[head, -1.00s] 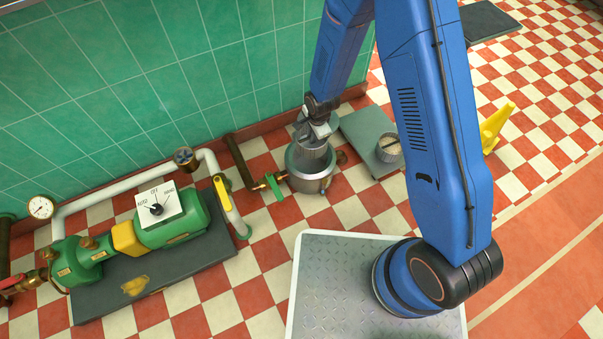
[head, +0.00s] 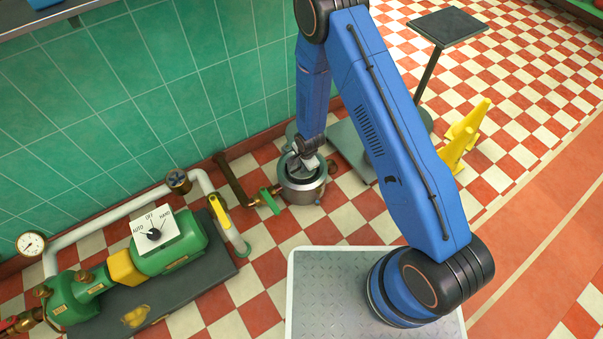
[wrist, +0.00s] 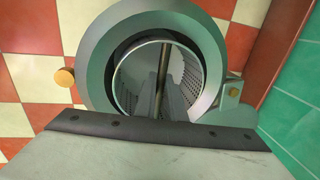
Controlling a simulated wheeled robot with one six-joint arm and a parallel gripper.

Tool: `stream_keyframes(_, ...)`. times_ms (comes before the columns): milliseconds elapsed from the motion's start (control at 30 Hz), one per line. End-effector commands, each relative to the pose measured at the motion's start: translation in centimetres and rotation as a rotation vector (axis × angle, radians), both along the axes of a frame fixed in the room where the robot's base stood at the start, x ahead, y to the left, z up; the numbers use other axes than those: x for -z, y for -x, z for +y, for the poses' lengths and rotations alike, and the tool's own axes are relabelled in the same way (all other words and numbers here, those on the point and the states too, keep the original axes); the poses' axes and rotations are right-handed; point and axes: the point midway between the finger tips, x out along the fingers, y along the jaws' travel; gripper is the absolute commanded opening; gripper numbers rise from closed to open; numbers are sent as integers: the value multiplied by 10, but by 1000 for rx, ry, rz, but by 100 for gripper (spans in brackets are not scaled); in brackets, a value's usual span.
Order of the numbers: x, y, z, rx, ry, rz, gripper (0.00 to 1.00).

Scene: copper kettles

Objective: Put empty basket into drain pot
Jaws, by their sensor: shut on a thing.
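The drain pot (head: 302,194) is a round metal pot standing on the checkered floor by the green wall, with a pipe and valve at its left. In the wrist view its thick grey rim (wrist: 97,62) surrounds the basket. The basket (wrist: 127,82) is a perforated metal cylinder. It looks empty and sits inside the pot's opening, with a dark gap around it; how deep it rests I cannot tell. My gripper (head: 307,162) is above the pot and shut on the basket, whose thin bar crosses the middle. In the head view the basket is mostly hidden.
A green pump (head: 165,250) with a selector dial stands on a dark slab at left. Yellow wedge-shaped pieces (head: 463,138) and a dark-topped stand (head: 449,27) are at right.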

Motion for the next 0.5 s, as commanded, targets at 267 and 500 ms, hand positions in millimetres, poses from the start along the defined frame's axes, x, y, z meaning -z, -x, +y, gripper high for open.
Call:
stream_keyframes(267, 23, 2, -1, -1, 0, 2, 0)
stream_keyframes(500, 41, 3, 0, -4, 0, 0, 0)
